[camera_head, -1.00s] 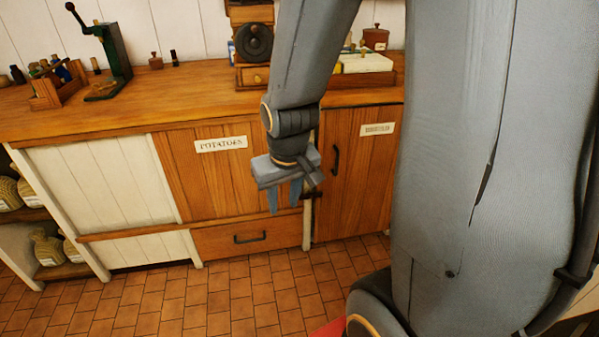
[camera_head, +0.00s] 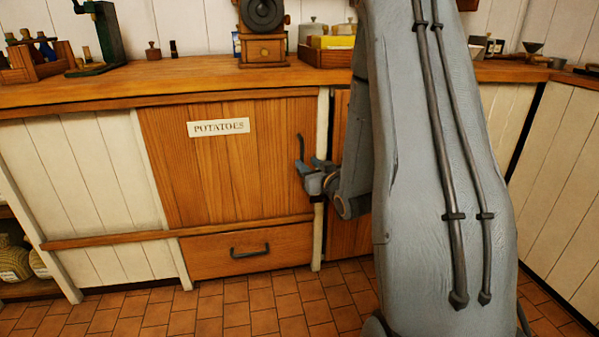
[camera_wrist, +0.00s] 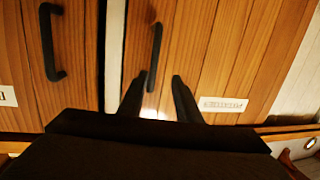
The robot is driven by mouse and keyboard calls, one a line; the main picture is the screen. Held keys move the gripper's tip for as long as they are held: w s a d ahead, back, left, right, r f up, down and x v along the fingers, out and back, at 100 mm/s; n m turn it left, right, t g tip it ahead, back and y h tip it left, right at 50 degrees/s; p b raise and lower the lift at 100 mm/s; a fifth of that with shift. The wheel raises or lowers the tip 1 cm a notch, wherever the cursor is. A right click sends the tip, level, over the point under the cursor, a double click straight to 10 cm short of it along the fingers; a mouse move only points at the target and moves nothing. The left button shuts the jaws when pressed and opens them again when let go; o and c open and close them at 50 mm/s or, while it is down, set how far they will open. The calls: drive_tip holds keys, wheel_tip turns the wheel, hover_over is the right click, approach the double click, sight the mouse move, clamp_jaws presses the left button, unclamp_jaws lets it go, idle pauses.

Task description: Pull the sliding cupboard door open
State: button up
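The sliding cupboard door (camera_head: 225,180) is wooden with a "POTATOES" label (camera_head: 219,127); it stands closed against a pale post at its right edge. Its dark vertical handle (camera_head: 300,147) is near that edge. My gripper (camera_head: 308,164) is at the handle's lower part, coming from the right. In the wrist view my gripper (camera_wrist: 158,82) has its two dark fingers apart, with the handle (camera_wrist: 154,50) beside the left fingertip, reaching toward the gap. I cannot tell whether it touches. The label (camera_wrist: 223,104) shows at right.
A drawer (camera_head: 246,252) with a dark handle is below the door. A second wooden door (camera_wrist: 80,85) with its own dark handle (camera_wrist: 50,42) lies beyond the post. The wooden counter (camera_head: 150,82) above carries a grinder (camera_head: 262,35) and other things. Tiled floor (camera_head: 210,310) is clear in front.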

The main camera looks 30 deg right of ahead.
sight(303, 157)
drive_tip(key=shift+t, duration=0.7)
drive_tip(key=w+b, duration=0.1)
drive_tip(key=w, duration=0.1)
drive_tip(key=w+d+b, duration=0.1)
drive_tip(key=w, duration=0.2)
drive_tip(key=w+d+f+b, duration=0.1)
drive_tip(key=w, duration=0.2)
clamp_jaws()
